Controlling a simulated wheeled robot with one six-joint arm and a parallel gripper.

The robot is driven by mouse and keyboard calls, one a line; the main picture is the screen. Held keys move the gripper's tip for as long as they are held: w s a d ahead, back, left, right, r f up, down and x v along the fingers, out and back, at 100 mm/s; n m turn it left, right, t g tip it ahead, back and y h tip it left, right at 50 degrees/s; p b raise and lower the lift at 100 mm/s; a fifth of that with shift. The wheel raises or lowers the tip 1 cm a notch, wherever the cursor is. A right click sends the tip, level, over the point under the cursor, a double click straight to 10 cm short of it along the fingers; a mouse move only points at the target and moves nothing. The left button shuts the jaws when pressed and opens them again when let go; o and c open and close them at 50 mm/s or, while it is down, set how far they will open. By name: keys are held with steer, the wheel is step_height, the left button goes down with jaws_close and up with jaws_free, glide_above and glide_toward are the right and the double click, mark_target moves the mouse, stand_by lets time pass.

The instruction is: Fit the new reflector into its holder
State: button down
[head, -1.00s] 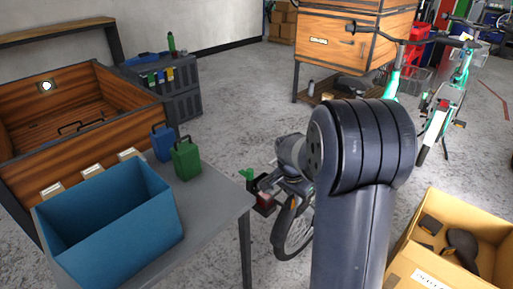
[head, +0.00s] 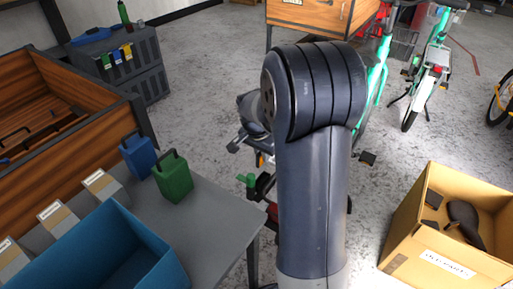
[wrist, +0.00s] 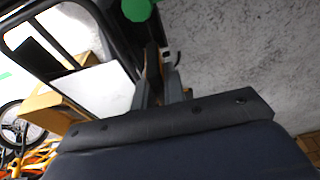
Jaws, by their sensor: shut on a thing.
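My gripper (head: 246,148) shows only in part in the head view, left of my dark arm joint. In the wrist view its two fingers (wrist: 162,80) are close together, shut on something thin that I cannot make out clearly. A round green piece (wrist: 137,9) shows near the fingertips at the top of the wrist view. In the head view a small green piece (head: 248,181) and a red and black part (head: 268,190) are below my gripper, close to the table corner. I cannot tell whether they are the holder. My arm hides much of the area behind them.
A grey table (head: 215,225) carries a blue bin (head: 150,250) and blue and green cans. A cardboard box (head: 405,235) with dark parts stands at the right. A wooden cargo box (head: 110,120) is at left. Teal bikes (head: 428,85) stand behind, with open concrete floor between.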

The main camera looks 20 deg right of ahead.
steer(key=shift+f, duration=0.15)
steer(key=shift+s+a+f+b, duration=0.1)
steer(key=shift+f+b, duration=2.55)
steer(key=shift+f, duration=0.6)
steer(key=shift+s+a, duration=0.1)
steer(key=shift+a, duration=0.05)
steer(key=shift+b+x, duration=0.65)
steer(key=shift+x, duration=0.2)
steer(key=shift+s+a+r, duration=0.1)
steer(key=shift+a+r, duration=0.05)
steer(key=shift+r, duration=0.05)
steer(key=shift+r+p, duration=0.7)
steer(key=shift+f+b, duration=0.55)
steer(key=shift+f, duration=0.15)
